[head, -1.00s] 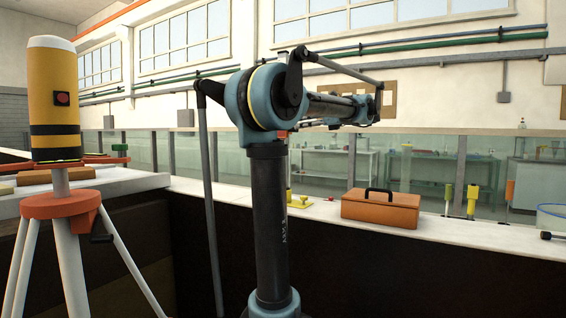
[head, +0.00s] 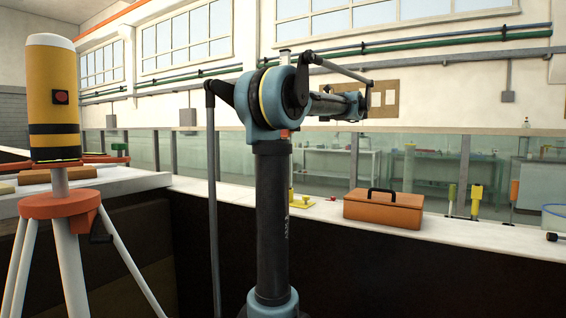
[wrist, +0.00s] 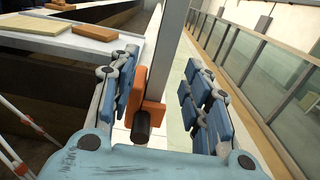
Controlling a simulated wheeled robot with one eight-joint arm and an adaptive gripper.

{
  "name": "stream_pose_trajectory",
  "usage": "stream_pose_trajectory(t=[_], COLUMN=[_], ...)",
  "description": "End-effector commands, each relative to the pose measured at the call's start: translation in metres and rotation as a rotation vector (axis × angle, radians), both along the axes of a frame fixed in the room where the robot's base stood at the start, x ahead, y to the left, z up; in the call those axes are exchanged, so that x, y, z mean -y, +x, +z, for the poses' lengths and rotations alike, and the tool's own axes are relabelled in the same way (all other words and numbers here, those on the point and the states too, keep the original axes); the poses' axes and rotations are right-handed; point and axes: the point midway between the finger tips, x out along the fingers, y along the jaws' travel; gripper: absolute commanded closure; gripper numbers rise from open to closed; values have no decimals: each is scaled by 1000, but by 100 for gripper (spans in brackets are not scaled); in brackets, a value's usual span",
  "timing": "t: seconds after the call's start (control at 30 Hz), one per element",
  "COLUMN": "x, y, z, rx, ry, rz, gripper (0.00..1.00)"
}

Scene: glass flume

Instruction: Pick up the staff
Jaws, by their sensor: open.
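A long straight grey bar (wrist: 170,50), which looks like the staff, runs down from the top of the wrist view. Its lower part carries an orange block (wrist: 153,115) and a black end (wrist: 141,126). My gripper (wrist: 160,75) is open, with blue-grey padded fingers on both sides of the bar. The orange block shows close beside the left finger; I cannot tell whether they touch. A clear gap shows between the block and the right finger. In the head view I cannot make out the staff surely, and my arm hides part of the scene.
A white ledge (head: 455,232) bears an orange toolbox (head: 384,209) and several small yellow tools. Glass panels (wrist: 262,75) line its far side. At left stand an orange-topped tripod (head: 60,204) with a yellow instrument (head: 52,95), and a pale shelf (wrist: 85,42) with blocks.

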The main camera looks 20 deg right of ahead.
Motion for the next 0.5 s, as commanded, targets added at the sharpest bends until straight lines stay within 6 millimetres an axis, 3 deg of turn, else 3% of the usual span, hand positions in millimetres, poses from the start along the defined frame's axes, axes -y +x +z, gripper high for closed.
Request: stream_pose_trajectory(t=[0.5], x=[-22], y=[31], z=[-2], rx=[0], ry=[0], rz=[3], gripper=[56])
